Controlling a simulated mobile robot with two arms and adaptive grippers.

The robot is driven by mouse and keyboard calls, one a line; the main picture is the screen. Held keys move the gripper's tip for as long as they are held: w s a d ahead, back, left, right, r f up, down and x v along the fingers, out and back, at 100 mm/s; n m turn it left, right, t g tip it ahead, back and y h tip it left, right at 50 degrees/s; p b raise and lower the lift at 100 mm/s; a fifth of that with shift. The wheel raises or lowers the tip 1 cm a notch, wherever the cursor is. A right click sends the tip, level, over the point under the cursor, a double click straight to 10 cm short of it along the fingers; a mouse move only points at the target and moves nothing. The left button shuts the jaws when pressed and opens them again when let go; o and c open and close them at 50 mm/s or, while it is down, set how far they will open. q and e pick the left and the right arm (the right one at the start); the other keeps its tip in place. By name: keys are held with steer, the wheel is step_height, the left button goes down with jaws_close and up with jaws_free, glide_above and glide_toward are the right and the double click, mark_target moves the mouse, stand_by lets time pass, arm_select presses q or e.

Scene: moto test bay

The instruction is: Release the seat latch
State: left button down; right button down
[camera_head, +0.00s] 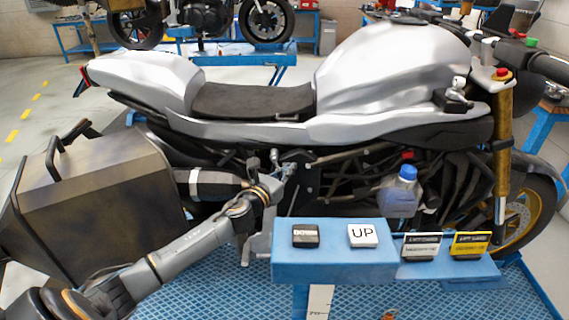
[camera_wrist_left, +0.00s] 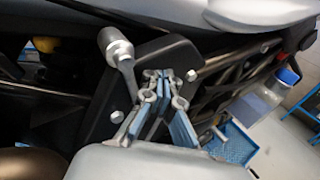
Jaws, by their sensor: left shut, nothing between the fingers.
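The motorcycle seat (camera_head: 252,100) is dark and rests between the silver tail and the silver tank. A silver lever with a thick rounded end (camera_wrist_left: 116,46), which looks like the seat latch, stands by a dark bolted plate below the seat. It shows small in the head view (camera_head: 252,163). My left gripper (camera_wrist_left: 158,76) is shut and empty, with its fingertips in front of the plate, just right of the lever in the wrist view. In the head view the left gripper (camera_head: 284,171) is small against the frame. I cannot tell whether it touches the lever. My right gripper is out of view.
A blue stand (camera_head: 335,272) with a black button (camera_head: 305,236) and a white UP button (camera_head: 362,235) is close to the arm's right. A dark side case (camera_head: 90,200) is at left. A blue-capped bottle (camera_head: 399,193) hangs on the motorcycle.

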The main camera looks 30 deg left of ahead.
arm_select(q)
steer(key=shift+a+f, duration=0.1)
steer(key=shift+f, duration=0.15)
steer(key=s+d+p, duration=0.2)
steer(key=s+d, duration=0.3)
steer(key=s, duration=0.3)
steer(key=shift+s+d+r+p, duration=0.15)
steer(key=shift+s+r+p, duration=0.05)
steer(key=shift+p, duration=0.1)
stand_by(0.6)
steer(key=shift+d+f, duration=0.1)
stand_by(0.4)
